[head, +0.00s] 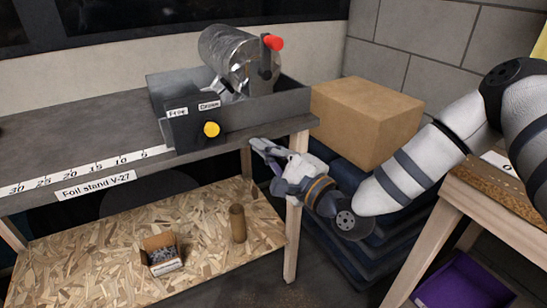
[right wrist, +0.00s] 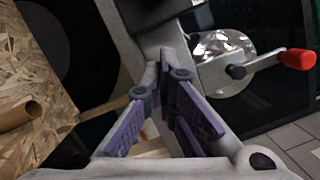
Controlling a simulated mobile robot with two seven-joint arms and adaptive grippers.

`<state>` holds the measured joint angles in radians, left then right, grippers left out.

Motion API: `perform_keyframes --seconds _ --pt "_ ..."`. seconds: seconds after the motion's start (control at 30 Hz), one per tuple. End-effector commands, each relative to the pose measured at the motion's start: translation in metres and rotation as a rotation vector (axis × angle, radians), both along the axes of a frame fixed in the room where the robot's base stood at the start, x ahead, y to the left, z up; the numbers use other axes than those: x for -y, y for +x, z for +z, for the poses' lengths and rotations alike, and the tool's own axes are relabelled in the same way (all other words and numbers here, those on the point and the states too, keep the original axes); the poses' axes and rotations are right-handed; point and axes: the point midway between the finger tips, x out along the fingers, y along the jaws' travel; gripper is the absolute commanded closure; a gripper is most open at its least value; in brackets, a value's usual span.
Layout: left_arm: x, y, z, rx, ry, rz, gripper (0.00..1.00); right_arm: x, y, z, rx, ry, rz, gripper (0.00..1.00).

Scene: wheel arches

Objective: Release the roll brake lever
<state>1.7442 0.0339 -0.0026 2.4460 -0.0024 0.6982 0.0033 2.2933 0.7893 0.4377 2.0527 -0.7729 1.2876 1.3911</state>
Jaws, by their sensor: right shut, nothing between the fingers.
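The foil stand on the grey bench carries a foil roll (head: 225,50) with a red-ended crank (head: 272,43). On the front of its dark box, a yellow knob (head: 211,129), apparently the end of the brake lever, sits below two white labels. The left label reads "Free"; the right label (head: 209,105) is hard to read. The knob is nearer the right label. My right gripper (head: 262,152) is shut and empty, below and right of the knob, by the bench's front right corner. The roll and red handle (right wrist: 297,59) show in the right wrist view; the knob does not.
The wooden bench leg (head: 293,225) is close to my right gripper. A cardboard box (head: 366,115) stands to the right on dark stacked pads. The lower chipboard shelf (head: 90,265) holds a brown tube (head: 237,223) and a small box (head: 161,255). The floor space before the bench looks open.

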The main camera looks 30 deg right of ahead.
Motion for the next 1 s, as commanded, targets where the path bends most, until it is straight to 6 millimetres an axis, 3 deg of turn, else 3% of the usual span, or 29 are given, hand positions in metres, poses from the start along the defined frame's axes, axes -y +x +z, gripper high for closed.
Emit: perform_keyframes --seconds 0.17,0.3,0.43,1.0 --pt "0.0 -0.002 -0.003 -0.007 0.0 0.0 0.6 -0.011 0.036 0.003 0.0 -0.002 0.001 1.0" --pt "0.0 0.005 0.006 0.016 0.0 0.0 0.6 -0.033 0.032 0.017 0.003 0.001 0.003 1.0" --pt "0.0 0.007 0.008 0.022 0.0 0.0 0.6 -0.043 0.032 0.02 0.002 0.0 0.001 1.0" --pt "0.0 0.007 0.007 0.021 0.0 0.0 0.6 -0.046 0.038 0.021 0.004 -0.052 0.0 1.0"
